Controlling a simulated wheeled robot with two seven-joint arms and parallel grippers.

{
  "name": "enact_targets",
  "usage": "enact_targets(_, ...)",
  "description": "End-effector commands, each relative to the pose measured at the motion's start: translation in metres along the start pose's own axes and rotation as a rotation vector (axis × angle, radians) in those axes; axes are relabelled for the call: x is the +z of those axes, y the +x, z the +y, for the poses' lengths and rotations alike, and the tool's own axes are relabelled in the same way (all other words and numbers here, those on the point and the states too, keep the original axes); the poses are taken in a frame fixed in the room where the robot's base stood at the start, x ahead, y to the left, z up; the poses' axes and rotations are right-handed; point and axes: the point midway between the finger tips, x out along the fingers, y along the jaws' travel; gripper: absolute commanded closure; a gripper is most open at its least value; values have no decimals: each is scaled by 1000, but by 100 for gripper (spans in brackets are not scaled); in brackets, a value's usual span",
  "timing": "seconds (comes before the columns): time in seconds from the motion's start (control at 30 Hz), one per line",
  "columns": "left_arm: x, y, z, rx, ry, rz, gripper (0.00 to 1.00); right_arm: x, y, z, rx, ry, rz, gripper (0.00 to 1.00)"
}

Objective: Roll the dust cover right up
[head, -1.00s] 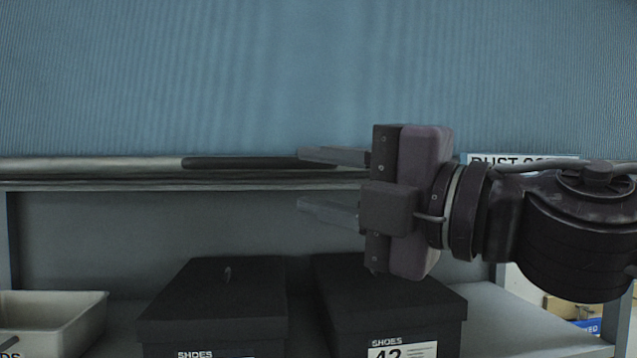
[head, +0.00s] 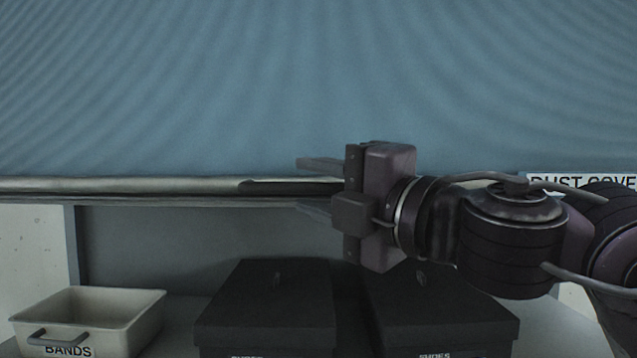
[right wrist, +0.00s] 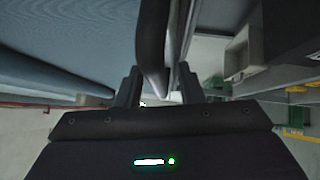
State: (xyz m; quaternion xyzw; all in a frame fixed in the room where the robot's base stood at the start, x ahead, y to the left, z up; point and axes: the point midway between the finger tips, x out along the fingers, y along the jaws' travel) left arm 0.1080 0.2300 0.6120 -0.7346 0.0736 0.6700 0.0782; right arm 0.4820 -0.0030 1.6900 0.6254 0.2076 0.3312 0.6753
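The blue dust cover (head: 300,80) hangs across the upper part of the head view. A pale metal bar (head: 110,186) runs along its bottom edge, with a dark grip section (head: 265,187) near the middle. My right gripper (head: 318,187) comes in from the right, level with this section. One finger is above the bar and one below, with gaps visible. In the right wrist view the dark grip (right wrist: 153,45) passes between the spread fingers (right wrist: 158,85). The gripper hides the bar's right part. My left gripper is not in view.
Below the bar, two black shoe boxes (head: 265,310) (head: 440,315) stand on a grey shelf. A pale tray marked BANDS (head: 110,310) stands at the left. A DUST COVER sign (head: 580,183) is at the right, partly behind my arm.

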Motion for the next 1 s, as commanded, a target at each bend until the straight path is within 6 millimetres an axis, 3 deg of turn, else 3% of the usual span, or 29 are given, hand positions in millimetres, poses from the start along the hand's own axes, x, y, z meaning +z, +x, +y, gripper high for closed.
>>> enact_targets(0.03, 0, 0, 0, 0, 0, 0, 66, 0, 0, 0, 0, 0, 0, 67)
enact_targets(0.3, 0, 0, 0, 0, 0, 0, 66, 0, 0, 0, 0, 0, 0, 100)
enact_targets(0.7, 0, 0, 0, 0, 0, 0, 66, 1, 0, 7, 2, 0, -1, 100)
enact_targets(0.87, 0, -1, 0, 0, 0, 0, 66, 4, 3, 32, 7, -1, -2, 100)
enact_targets(1.0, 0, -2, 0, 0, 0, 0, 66, 8, 7, 69, 11, -1, -2, 100)
